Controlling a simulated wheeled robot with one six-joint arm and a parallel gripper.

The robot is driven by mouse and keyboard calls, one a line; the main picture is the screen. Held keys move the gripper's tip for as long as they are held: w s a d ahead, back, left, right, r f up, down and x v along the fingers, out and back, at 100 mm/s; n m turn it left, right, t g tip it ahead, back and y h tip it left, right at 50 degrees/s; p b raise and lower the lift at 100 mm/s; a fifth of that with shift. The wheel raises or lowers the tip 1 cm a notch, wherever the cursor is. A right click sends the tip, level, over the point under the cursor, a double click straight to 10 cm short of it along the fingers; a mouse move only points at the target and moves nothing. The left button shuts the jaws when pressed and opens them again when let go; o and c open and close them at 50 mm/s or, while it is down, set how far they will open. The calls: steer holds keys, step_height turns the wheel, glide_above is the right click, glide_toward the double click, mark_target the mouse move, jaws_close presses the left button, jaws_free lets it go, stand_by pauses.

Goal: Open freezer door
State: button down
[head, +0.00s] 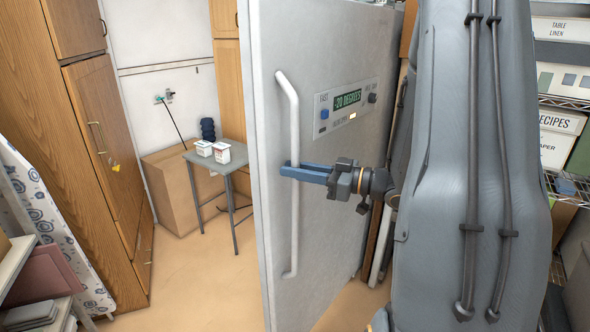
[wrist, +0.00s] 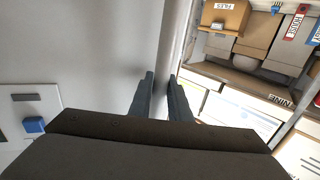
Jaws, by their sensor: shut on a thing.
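The freezer door (head: 325,230) is a tall light-grey panel in the middle of the head view. It bears a control panel (head: 346,105) reading "-20 DEGREES" and a long vertical white handle (head: 289,105). My gripper (head: 305,172) reaches in from the right and is shut on the handle at about mid-height. In the wrist view, the two dark fingers (wrist: 161,82) point at the handle (wrist: 173,40), one on each side. The door's left edge shows its thickness. The freezer's inside is hidden, and I cannot tell how far the door stands open.
A wooden cabinet (head: 105,150) stands at the left. A small grey table (head: 222,168) with two white tubs stands behind, beside a cardboard box (head: 172,190). Open floor (head: 190,285) lies left of the door. Shelves with boxes (head: 560,122) stand at the right.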

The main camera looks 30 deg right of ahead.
steer(key=c, duration=1.6)
jaws_free()
steer(key=shift+c, duration=0.2)
steer(key=b+v, duration=0.2)
steer(key=v, duration=0.5)
steer(key=shift+s+d, duration=0.25)
steer(key=shift+s, duration=0.05)
